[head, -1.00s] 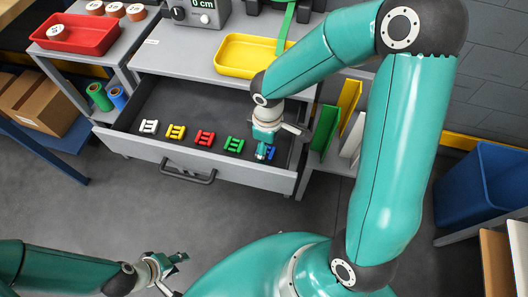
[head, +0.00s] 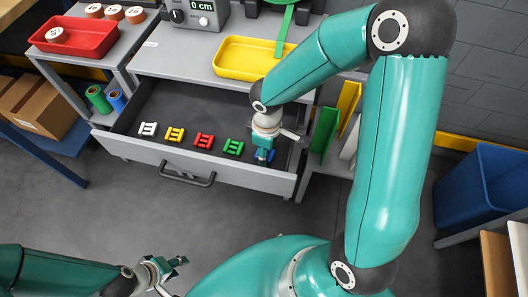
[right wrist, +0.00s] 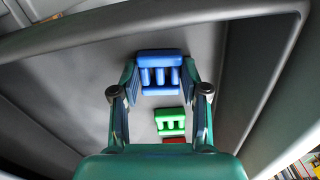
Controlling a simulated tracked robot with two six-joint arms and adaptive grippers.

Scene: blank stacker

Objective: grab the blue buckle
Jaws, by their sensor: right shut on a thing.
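The blue buckle (right wrist: 160,73) shows in the right wrist view between the two fingers of my right gripper (right wrist: 160,80). In the head view the blue buckle (head: 264,157) sits at the right end of a row in the open drawer, mostly hidden by my right gripper (head: 264,152). That gripper points down and is shut on it. From the head view I cannot tell whether the buckle is clear of the drawer floor. My left gripper (head: 172,273) is open and empty at the lower left, away from the drawer.
Green (head: 233,147), red (head: 203,142), yellow (head: 174,135) and white (head: 148,129) buckles lie in a row to the left inside the drawer (head: 225,173). The drawer's walls surround them. A yellow tray (head: 235,72) and a red tray (head: 95,48) stand above on the surfaces.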

